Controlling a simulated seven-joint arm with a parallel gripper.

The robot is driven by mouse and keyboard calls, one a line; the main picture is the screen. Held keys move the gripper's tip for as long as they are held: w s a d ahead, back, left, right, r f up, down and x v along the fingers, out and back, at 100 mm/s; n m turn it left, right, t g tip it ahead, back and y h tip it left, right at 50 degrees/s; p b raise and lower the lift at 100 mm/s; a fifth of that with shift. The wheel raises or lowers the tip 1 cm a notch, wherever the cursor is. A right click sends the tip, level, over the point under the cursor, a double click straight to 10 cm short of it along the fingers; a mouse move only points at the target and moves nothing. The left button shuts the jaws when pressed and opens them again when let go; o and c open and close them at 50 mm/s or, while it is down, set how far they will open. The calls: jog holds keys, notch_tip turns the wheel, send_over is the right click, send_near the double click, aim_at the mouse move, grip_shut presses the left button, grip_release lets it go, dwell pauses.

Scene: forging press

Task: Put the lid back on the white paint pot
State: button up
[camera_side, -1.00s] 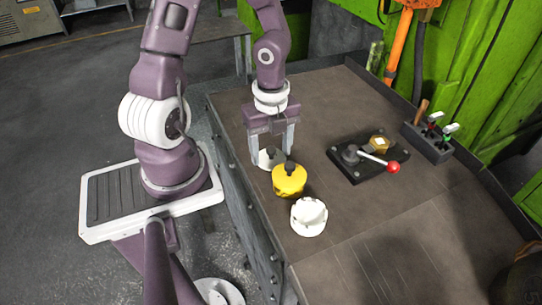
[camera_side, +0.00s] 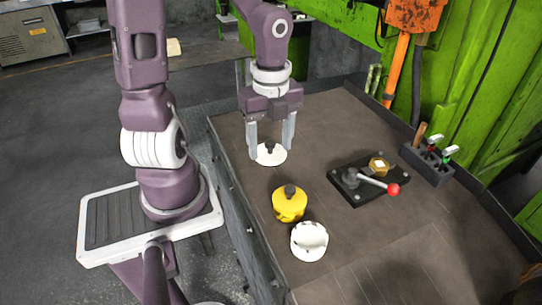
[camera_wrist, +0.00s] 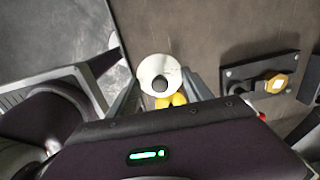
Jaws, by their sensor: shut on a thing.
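My gripper (camera_side: 270,147) is shut on the white lid (camera_side: 261,159), a round disc with a dark knob, held between its two fingers. The lid appears to hang above the bench behind the yellow pot. In the wrist view the lid (camera_wrist: 153,67) sits between the fingertips, with its knob towards the camera. The white paint pot (camera_side: 310,240) stands upright and open on the bench, nearer the side camera than the yellow pot. I cannot make out the white pot in the wrist view.
A yellow pot (camera_side: 289,206) with a dark knob on top stands between the lid and the white pot. To the right are a black plate with a red-knobbed lever (camera_side: 372,181) and a tool rack (camera_side: 427,164). The bench (camera_side: 335,120) is otherwise largely clear.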

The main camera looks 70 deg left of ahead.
jog(key=shift+d+r, duration=0.1)
jog(key=shift+r, duration=0.3)
jog(key=d, duration=0.3)
jog(key=w+d, duration=0.1)
jog(key=d, duration=0.3)
jog(key=w+d+r, duration=0.1)
jog(key=d, duration=0.2)
jog(key=shift+d, duration=0.15)
jog(key=s+d, duration=0.2)
jog(key=d, duration=0.6)
jog(key=shift+a+f, duration=0.1)
jog(key=shift+f, duration=3.1)
jog(key=shift+f, duration=0.1)
grip_shut()
